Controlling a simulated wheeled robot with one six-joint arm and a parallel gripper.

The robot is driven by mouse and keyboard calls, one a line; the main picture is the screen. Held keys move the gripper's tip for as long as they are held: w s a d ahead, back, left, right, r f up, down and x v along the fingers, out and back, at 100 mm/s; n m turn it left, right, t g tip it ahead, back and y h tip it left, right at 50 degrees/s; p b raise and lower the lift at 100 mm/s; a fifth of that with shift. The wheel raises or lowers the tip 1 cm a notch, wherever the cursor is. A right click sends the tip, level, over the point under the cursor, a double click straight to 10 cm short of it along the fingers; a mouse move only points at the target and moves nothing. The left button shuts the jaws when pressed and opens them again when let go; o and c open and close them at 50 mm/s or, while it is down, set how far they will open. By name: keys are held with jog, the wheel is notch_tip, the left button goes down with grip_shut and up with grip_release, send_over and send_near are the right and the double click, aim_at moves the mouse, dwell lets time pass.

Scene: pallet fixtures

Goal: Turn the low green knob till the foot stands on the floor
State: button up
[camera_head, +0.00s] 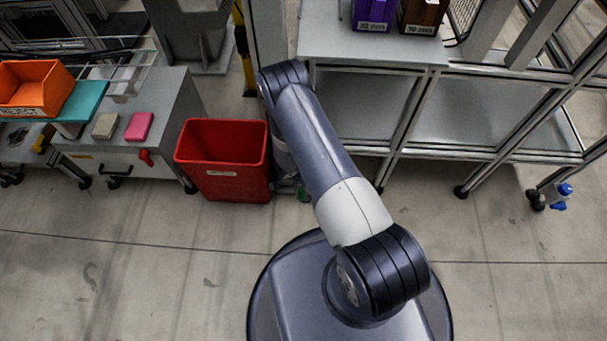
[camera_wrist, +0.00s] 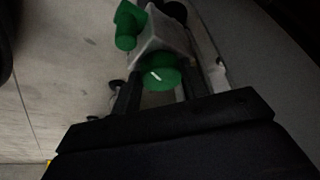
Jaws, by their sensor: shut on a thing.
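In the wrist view a round green knob (camera_wrist: 163,78) with a pale mark on its face sits between the two dark fingers of my gripper (camera_wrist: 161,88), which is shut on it. Behind it is a pale grey bracket (camera_wrist: 167,45). A second green part (camera_wrist: 127,25), likely the foot, stands beside the bracket at the upper left, with the floor behind it. Whether it touches the floor cannot be told. In the head view a small green bit (camera_head: 304,194) shows low beside my arm, which hides most of the knob and gripper.
A red bin (camera_head: 223,160) stands close left of my arm. A grey shelf frame (camera_head: 372,52) with purple and brown boxes stands on the right. Blue parts (camera_head: 564,189) sit low at a far-right leg. A grey bench (camera_head: 170,115) is at left. The front floor is clear.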

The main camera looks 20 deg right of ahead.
jog(key=shift+w+m+g, duration=0.1)
jog(key=shift+m+g, duration=0.3)
jog(key=shift+m, duration=0.7)
jog(key=o, duration=1)
jog(key=p+v, duration=0.4)
jog(key=v, duration=0.7)
jog(key=shift+a+f, duration=0.1)
jog(key=shift+a, duration=0.05)
jog(key=shift+f, duration=0.1)
